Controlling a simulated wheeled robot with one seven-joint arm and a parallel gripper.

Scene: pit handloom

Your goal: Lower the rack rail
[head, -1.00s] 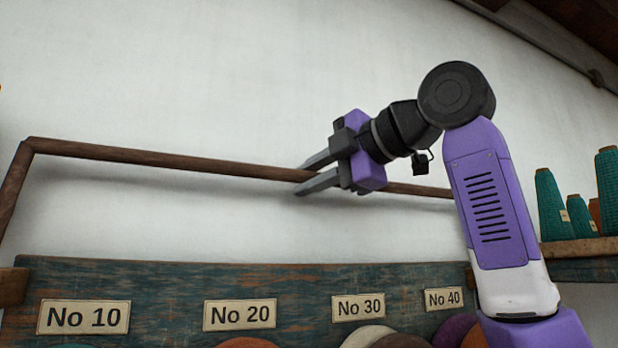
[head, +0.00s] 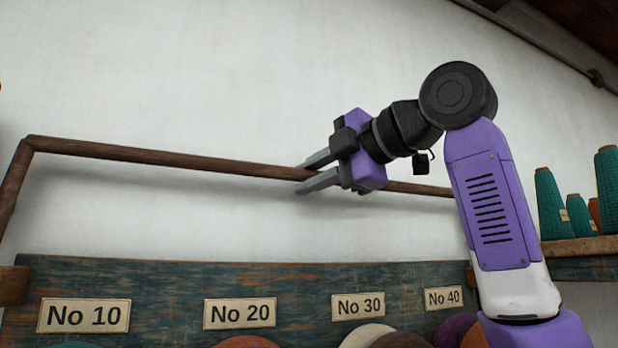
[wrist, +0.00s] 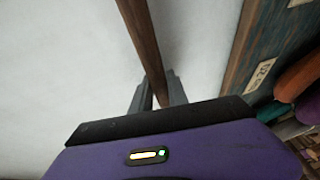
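The rack rail (head: 150,154) is a long brown wooden bar in front of the white wall, above the labelled board. It is joined at its left end to a side arm (head: 12,190) that slopes down. My gripper (head: 302,178) is at the rail right of its middle, one finger above it and one below. In the wrist view the rail (wrist: 142,35) runs between the two fingertips (wrist: 159,76), which look closed against it. The contact faces are hidden. Part of the rail behind my gripper is hidden too.
Below the rail is a worn blue-green board (head: 180,278) with number plates such as No 20 (head: 240,313), and round yarn ends under them. At right, teal cones (head: 551,205) stand on a shelf (head: 580,250). The wall area around the rail is clear.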

